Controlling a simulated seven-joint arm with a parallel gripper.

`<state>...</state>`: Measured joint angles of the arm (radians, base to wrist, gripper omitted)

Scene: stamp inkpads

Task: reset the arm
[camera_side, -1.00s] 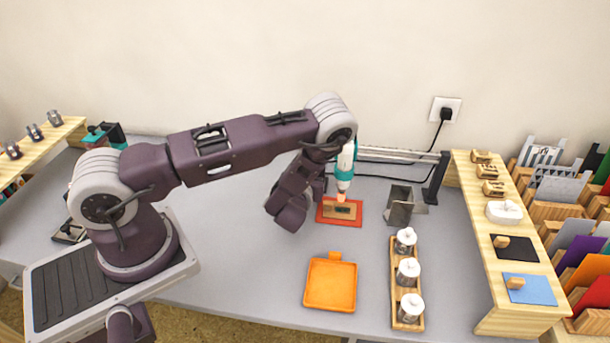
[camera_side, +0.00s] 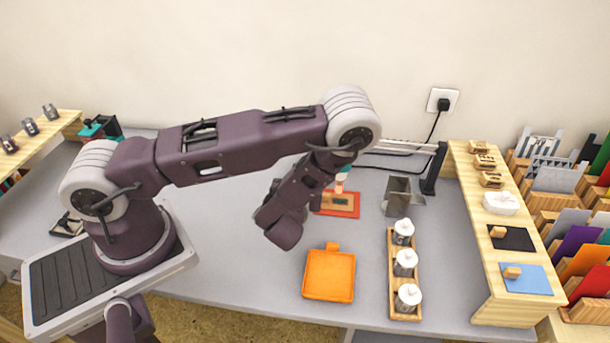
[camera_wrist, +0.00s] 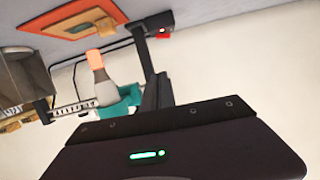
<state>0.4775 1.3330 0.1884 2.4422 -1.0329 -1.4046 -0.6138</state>
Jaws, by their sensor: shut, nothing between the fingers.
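My arm reaches rightward over the grey table and bends down at its wrist. In the side view its lower end (camera_side: 283,232) hangs above the table, left of the orange pads, and I cannot make out the fingers there. In the wrist view my gripper (camera_wrist: 157,92) shows as a narrow dark shape above its dark housing. It is shut and empty, with nothing held in it.
An orange-red pad (camera_side: 346,209) lies behind the wrist; a white-and-teal piece above it is mostly hidden by my arm. An orange tray (camera_side: 329,276), a wooden rack of jars (camera_side: 391,296), a metal holder (camera_side: 398,190) and a wooden shelf (camera_side: 486,270) stand to the right.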

